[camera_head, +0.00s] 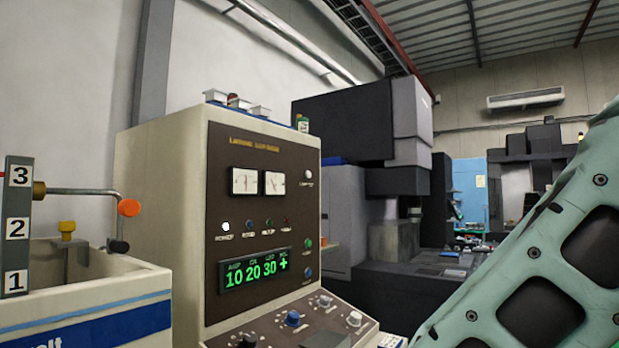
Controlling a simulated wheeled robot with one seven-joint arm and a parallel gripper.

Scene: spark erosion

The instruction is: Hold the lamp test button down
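The control cabinet (165,185) stands left of centre, cream-sided with a dark brown front panel. A small round pale button (309,174) sits at the panel's upper right; the tiny label under it looks like "LAMP TEST". A row of small indicator lamps runs below the two meters; the leftmost lamp (225,226) is bright white, and the blue, green and red ones beside it look dim. My gripper is not in view, and nothing shows touching the button. A pale green perforated link at the right appears to be part of my arm.
A green-lit display (254,269) reads 10 20 30 +. A sloped console with knobs (293,318) juts out below it. At left is a tank (90,300) with a pipe and orange knob (129,208). A large dark machine (345,125) stands behind.

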